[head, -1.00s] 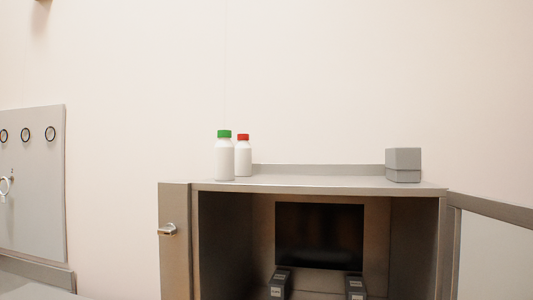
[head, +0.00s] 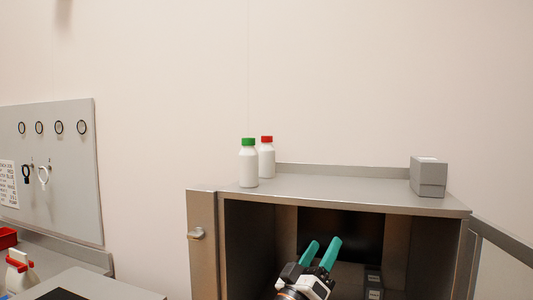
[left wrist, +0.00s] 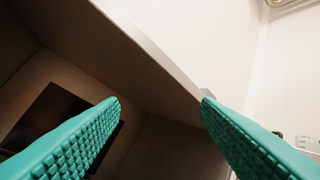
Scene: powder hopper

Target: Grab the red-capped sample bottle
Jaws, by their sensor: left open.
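The red-capped sample bottle (head: 267,158) is white and stands upright on top of the metal cabinet, near its left end. A green-capped white bottle (head: 248,163) stands in front of it to the left and hides part of its side. My left gripper (head: 322,248) is open and empty, with teal fingers, in front of the cabinet opening, below and to the right of the bottles. In the left wrist view its ribbed fingers (left wrist: 160,105) are spread apart. No bottle shows in that view. My right gripper is not in view.
The cabinet top (head: 340,188) is clear between the bottles and a grey box (head: 428,177) at its right end. A raised lip runs along its back. The cabinet door (head: 203,245) is at left. A panel with rings (head: 50,165) hangs further left.

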